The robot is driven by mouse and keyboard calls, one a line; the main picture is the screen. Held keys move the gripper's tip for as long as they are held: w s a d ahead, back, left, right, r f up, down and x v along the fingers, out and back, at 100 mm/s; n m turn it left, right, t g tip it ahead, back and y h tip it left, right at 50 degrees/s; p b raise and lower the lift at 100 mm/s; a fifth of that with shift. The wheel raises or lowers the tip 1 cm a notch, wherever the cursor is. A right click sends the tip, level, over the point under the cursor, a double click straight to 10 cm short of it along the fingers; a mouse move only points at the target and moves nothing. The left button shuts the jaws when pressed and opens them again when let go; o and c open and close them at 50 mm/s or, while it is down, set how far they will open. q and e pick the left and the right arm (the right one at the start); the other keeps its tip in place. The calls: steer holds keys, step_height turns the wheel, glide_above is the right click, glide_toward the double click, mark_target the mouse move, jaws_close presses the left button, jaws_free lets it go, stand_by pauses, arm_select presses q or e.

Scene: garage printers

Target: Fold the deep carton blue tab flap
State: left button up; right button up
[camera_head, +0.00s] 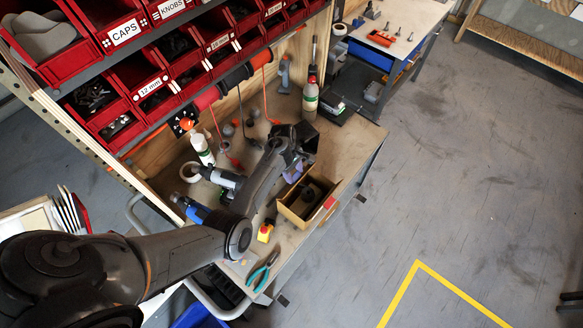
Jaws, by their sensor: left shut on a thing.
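The deep carton (290,213), a small open brown box, stands on the bench with a dark round thing inside. An orange-red tab (329,202) shows at its right side. At its far left edge, a bluish flap (299,172) stands up under my left gripper (293,166). My left gripper is shut on this flap; its fingertips are small and dark, so the exact contact is hard to see. My left arm reaches in from the left over the bench. My right gripper is not in view.
The wooden bench (349,148) has free room right of the carton. A drill (222,178), a white bottle (203,149), a yellow-red button box (265,233) and teal pliers (262,274) lie near. Red bins (128,82) hang above at left. A black box stands behind the gripper.

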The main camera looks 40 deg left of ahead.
mark_target(299, 179)
arm_select(q)
steer(key=shift+d+r+y+p, duration=0.2)
steer(key=shift+d+y+p, duration=0.45)
steer(key=shift+y+p, duration=0.25)
steer(key=shift+d+f+y+p, duration=0.15)
steer(key=shift+d+y+p, duration=0.15)
steer(key=shift+d+y, duration=0.1)
steer(key=shift+d+f+y, duration=0.4)
steer(key=shift+d+y, duration=0.1)
steer(key=shift+y, duration=0.4)
steer(key=d+f+y+b, duration=0.1)
steer(key=b, duration=0.1)
steer(key=d+f+y+b, duration=0.1)
steer(key=y+b, duration=0.1)
steer(key=f+y+b, duration=0.1)
steer(key=y+b, duration=0.1)
steer(key=shift+w+d, duration=0.15)
steer(key=shift+d, duration=0.25)
steer(key=shift+d+y+b, duration=0.2)
steer(key=shift+y+b, duration=0.6)
steer(key=shift+b, duration=0.45)
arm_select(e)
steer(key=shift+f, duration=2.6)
arm_select(q)
steer(key=o, duration=1.1)
steer(key=shift+c, duration=0.2)
